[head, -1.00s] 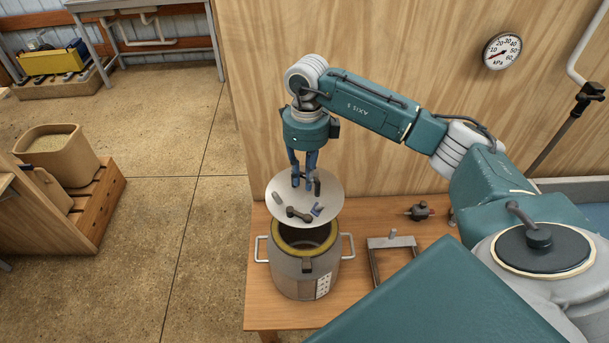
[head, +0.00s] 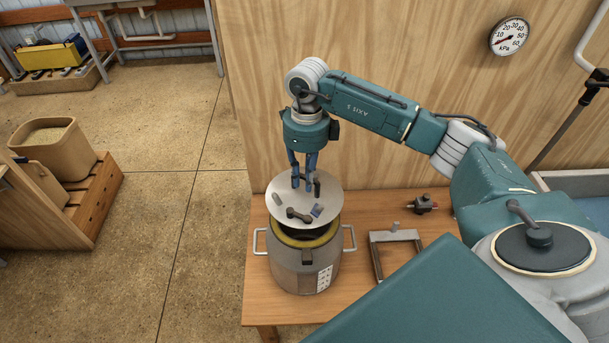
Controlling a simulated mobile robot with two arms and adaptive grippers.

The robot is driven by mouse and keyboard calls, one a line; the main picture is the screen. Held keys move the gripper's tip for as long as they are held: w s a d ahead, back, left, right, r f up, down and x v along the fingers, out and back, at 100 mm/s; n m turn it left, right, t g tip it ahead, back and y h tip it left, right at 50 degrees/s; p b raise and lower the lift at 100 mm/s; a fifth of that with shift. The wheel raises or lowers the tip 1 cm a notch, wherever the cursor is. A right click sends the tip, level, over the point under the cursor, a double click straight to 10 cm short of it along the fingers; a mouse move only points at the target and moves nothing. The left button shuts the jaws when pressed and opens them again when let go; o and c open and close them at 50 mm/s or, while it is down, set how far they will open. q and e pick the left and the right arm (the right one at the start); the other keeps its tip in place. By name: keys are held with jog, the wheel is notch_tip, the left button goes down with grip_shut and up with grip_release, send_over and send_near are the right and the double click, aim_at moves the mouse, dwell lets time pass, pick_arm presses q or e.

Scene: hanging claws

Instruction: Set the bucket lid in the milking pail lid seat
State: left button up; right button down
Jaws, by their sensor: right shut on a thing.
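The bucket lid (head: 270,217) is a pale round disc with a dark handle and small fittings on top. My right gripper (head: 306,186) is shut on the lid and holds it from above, over the pail. The milking pail (head: 305,270) is a grey metal can with two side handles, standing on the wooden table. Its yellowish rim, the lid seat (head: 309,243), shows below the near edge of the lid. The lid covers most of the opening, and I cannot tell whether it touches the rim. My left gripper is out of view.
A grey metal frame (head: 397,238) and a small dark fitting (head: 424,204) are on the table (head: 262,310) right of the pail. A wooden wall (head: 400,40) with a gauge (head: 509,37) stands behind. Open floor lies to the left.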

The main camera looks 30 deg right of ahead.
aim_at(304, 194)
jog(key=shift+f+b, duration=2.25)
jog(key=shift+f, duration=1)
jog(key=shift+f+b, duration=1.3)
jog(key=shift+f, duration=0.15)
jog(key=c, duration=1.7)
grip_release()
jog(key=shift+o, duration=0.8)
jog(key=shift+s+a+f, duration=0.1)
jog(key=shift+s, duration=0.05)
jog(key=r, duration=1.2)
jog(key=shift+w+d+r, duration=0.1)
jog(key=shift+w+d, duration=0.15)
jog(key=shift+d, duration=0.05)
